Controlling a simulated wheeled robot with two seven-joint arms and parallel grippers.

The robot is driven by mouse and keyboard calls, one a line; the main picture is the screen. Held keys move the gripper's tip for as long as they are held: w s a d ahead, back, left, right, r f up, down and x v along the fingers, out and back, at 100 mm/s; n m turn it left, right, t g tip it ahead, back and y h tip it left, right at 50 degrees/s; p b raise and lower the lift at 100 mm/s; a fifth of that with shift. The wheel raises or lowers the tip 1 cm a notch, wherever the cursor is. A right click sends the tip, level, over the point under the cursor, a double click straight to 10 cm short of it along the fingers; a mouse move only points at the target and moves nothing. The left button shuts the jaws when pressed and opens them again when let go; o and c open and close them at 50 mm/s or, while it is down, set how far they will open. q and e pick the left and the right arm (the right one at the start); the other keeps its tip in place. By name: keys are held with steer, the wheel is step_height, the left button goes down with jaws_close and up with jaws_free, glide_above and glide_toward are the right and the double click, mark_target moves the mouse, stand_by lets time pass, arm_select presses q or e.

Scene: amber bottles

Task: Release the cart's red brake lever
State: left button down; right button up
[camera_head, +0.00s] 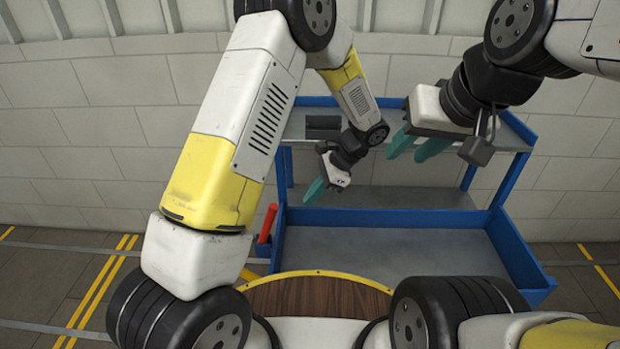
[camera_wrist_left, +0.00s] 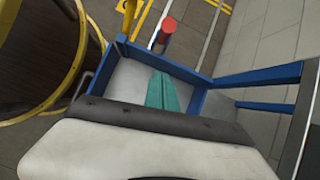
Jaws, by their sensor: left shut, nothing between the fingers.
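The red brake lever (camera_head: 267,222) stands upright at the left side of the blue cart (camera_head: 400,216). It also shows at the top of the left wrist view (camera_wrist_left: 168,25). My left gripper (camera_head: 315,190) is shut and empty, its teal fingers together over the cart's lower shelf. It is to the right of the lever and higher in the head view, and does not touch it. Its fingers also show in the left wrist view (camera_wrist_left: 162,92). My right gripper (camera_head: 416,146) hangs in front of the cart's upper shelf, its two fingers apart with nothing visible between them.
The cart's upper shelf (camera_head: 380,128) carries a dark bin (camera_head: 323,122); the lower shelf (camera_head: 385,250) looks empty. A blue post and rims bound the cart on the left near the lever. Yellow lines mark the floor (camera_head: 60,265) at left. A block wall stands behind.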

arm_select(q)
steer(key=s+a+f, duration=0.1)
steer(key=a+f, duration=0.3)
steer(key=a, duration=0.3)
steer(key=shift+a+f, duration=0.25)
steer(key=shift+f, duration=0.1)
steer(key=shift+s+a, duration=0.1)
steer(key=a+r+h, duration=0.1)
steer(key=a+h, duration=0.1)
steer(key=a, duration=0.9)
steer(key=shift+a+r+h, duration=0.15)
steer(key=shift+r+h, duration=0.2)
steer(key=shift+h, duration=0.05)
stand_by(0.3)
